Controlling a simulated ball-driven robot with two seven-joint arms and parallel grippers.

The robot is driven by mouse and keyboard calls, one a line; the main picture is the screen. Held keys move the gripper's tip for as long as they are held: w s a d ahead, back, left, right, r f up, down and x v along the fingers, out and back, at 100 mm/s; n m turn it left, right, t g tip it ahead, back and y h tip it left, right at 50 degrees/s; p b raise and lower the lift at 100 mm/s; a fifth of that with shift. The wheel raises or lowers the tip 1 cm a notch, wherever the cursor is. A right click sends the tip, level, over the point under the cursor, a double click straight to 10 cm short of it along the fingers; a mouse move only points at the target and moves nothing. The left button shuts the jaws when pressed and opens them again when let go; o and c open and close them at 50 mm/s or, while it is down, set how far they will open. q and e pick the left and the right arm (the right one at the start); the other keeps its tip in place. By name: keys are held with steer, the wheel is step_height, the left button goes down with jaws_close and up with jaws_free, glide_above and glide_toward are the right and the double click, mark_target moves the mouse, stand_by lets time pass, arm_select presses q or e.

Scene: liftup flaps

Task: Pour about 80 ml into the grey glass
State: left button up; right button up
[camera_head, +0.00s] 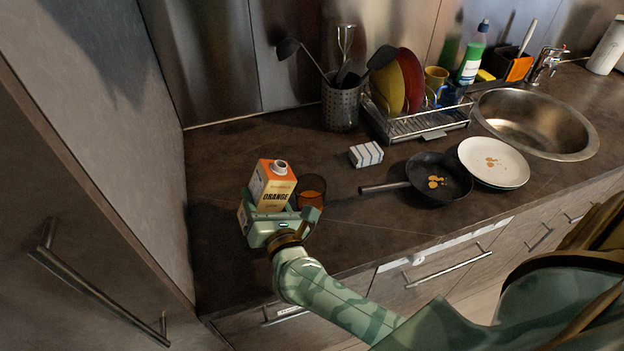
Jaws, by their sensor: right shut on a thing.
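An orange juice carton (272,187) stands about upright at the left of the counter, its round spout facing up. My right gripper (277,216) is shut on the lower part of the carton, its arm reaching in from the lower right. A dark, see-through glass (311,187) stands just right of the carton, partly hidden by the carton and gripper. Orange colour shows inside the glass; how much liquid that is I cannot tell. No stream shows between spout and glass. Whether the carton touches the counter is hidden. My left gripper is not in view.
A utensil holder (341,106) and dish rack (417,125) stand behind, near the sink (537,122). A tall cabinet wall bounds the left. Counter behind the carton is clear.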

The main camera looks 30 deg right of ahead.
steer(key=n, duration=0.1)
steer(key=n+p, duration=0.1)
steer(key=n, duration=0.1)
steer(key=shift+r, duration=0.35)
steer(key=shift+w+f+n+p, duration=0.1)
steer(key=shift+f+n+p, duration=0.4)
steer(key=shift+n, duration=0.7)
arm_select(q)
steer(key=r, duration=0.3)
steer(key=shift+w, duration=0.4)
arm_select(e)
steer(key=shift+s, duration=0.2)
stand_by(0.5)
